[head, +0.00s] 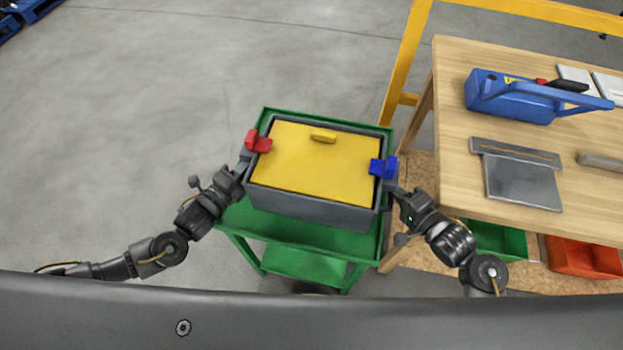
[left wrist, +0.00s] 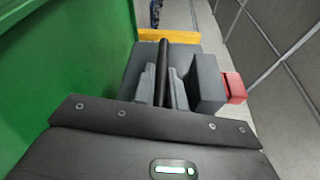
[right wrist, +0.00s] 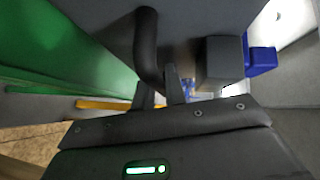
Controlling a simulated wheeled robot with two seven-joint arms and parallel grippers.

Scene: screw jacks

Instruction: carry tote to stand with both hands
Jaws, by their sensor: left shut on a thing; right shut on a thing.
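The tote (head: 310,205) is a dark grey box with a yellow lid (head: 315,160), a red latch (head: 258,141) on its left end and a blue latch (head: 384,167) on its right end. It is over the green stand (head: 300,231); I cannot tell whether it touches the top. My left gripper (head: 240,170) is shut on the tote's left handle, a dark bar (left wrist: 163,75) between the fingers in the left wrist view. My right gripper (head: 391,187) is shut on the right handle, a dark bar (right wrist: 146,45) in the right wrist view.
A wooden workbench (head: 590,150) stands at the right, holding a blue tool case (head: 510,100) and a grey metal plate (head: 522,182). Green (head: 497,240) and orange (head: 585,256) bins sit under it. A yellow rail (head: 406,60) rises behind.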

